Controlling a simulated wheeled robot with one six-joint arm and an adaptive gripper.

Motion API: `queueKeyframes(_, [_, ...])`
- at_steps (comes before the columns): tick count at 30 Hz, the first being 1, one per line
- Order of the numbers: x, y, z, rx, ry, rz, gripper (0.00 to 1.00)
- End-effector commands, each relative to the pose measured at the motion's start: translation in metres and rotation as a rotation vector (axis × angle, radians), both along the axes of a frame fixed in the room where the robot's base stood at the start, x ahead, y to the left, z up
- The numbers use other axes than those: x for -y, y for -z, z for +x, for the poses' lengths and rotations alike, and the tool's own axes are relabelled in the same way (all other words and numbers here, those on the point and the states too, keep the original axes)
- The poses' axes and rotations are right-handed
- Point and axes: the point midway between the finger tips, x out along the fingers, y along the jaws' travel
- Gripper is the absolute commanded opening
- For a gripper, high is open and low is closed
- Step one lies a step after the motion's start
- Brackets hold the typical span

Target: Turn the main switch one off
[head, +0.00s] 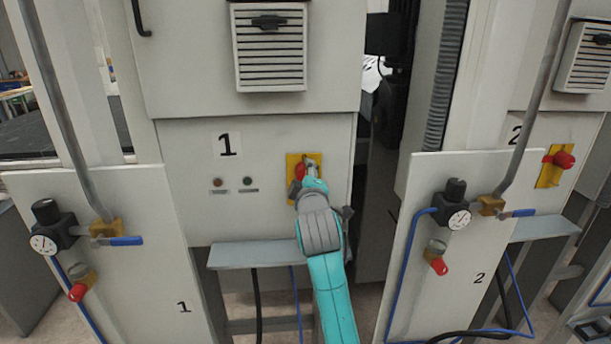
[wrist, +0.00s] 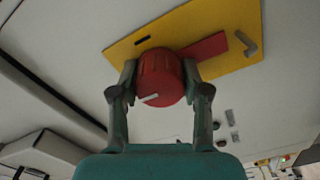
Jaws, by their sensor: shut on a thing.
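Main switch one is a red rotary knob on a yellow plate (head: 316,160) on the grey cabinet, right of the label "1" (head: 227,145). My gripper (head: 305,180) is at the knob and hides part of it in the head view. In the wrist view the red knob (wrist: 160,78) sits between the two fingers of my gripper (wrist: 160,90), which touch its left and right sides. A white mark on the knob points to the lower left in that view. A red strip (wrist: 205,47) and the yellow plate (wrist: 188,28) show behind it.
Two small indicators sit left of the switch. A grey ledge (head: 258,254) juts out below it. Panel 1 with a gauge (head: 43,243) stands at left, panel 2 with a gauge (head: 459,219) at right. A second red switch (head: 564,160) is at far right.

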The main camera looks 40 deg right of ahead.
Motion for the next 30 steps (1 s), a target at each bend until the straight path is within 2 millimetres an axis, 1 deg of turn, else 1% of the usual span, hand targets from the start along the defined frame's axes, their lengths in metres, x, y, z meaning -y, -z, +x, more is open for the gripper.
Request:
queueKeyframes(15, [-0.0002, 0.0011, 0.0003, -0.013, 0.000, -0.015, 0.12])
queueKeyframes(16, [-0.0002, 0.0011, 0.0003, -0.013, 0.000, -0.015, 0.52])
queueKeyframes(17, [-0.0003, 0.0010, 0.0003, -0.013, 0.000, -0.015, 0.59])
queueKeyframes(18, [-0.0002, 0.0009, 0.0003, -0.013, 0.000, -0.015, 0.69])
queueKeyframes(19, [-0.0002, 0.0009, 0.0003, -0.013, -0.001, -0.016, 0.72])
queueKeyframes(30, [-0.0023, 0.0003, -0.0027, -0.011, 0.000, -0.016, 0.72])
